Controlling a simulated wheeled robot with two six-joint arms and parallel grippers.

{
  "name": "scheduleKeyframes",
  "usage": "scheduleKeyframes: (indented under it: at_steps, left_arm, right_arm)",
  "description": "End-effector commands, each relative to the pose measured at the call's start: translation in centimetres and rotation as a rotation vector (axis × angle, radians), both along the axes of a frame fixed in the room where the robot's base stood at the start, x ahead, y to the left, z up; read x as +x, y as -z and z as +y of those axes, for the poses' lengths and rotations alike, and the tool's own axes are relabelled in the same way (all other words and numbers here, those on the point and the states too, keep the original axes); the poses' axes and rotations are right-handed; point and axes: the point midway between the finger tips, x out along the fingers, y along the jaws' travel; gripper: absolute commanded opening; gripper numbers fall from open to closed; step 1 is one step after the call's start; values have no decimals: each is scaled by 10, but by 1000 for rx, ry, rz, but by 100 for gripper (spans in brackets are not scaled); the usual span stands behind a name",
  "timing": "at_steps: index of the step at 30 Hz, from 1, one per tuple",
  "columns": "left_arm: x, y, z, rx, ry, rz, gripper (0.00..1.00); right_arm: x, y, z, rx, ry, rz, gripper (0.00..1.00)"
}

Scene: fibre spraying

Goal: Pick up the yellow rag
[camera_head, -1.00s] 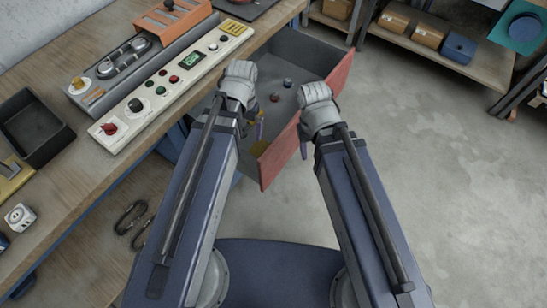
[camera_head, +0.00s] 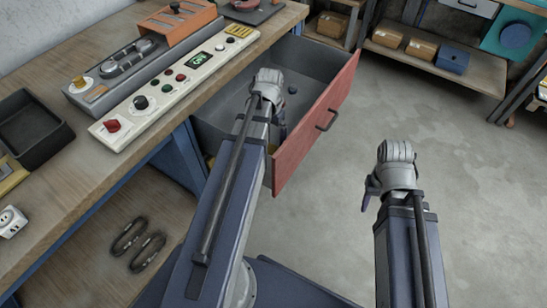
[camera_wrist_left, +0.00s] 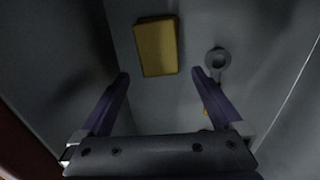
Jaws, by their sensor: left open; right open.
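The yellow rag (camera_wrist_left: 156,46) is a flat, folded rectangle on the floor of the open drawer, seen in the left wrist view. My left gripper (camera_wrist_left: 160,76) is open above it, and the rag appears just beyond and between the fingertips, with nothing held. In the head view my left gripper (camera_head: 283,128) reaches down into the drawer (camera_head: 316,62), and the arm hides most of the drawer's near part. My right gripper (camera_head: 370,190) is open and empty over the floor, to the right of the drawer's red front (camera_head: 310,125).
A round grey object (camera_wrist_left: 217,59) lies right of the rag in the drawer, and a small orange thing (camera_wrist_left: 206,112) shows near the right finger. The drawer walls stand close around my left gripper. The workbench (camera_head: 95,185) is at left; floor at right is clear.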

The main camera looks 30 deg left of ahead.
Motion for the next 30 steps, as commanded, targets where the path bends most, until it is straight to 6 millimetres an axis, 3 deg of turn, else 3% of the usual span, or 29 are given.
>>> scheduleKeyframes:
  at_steps: [8,17,30]
  left_arm:
    - [0,25,-1,0,0,0,100]
    - [0,30,-1,0,0,0,100]
    - [-2,77,-2,0,0,0,100]
  right_arm:
    - [0,25,0,0,0,0,50]
    - [0,30,0,0,0,0,50]
    - [0,77,0,0,0,0,50]
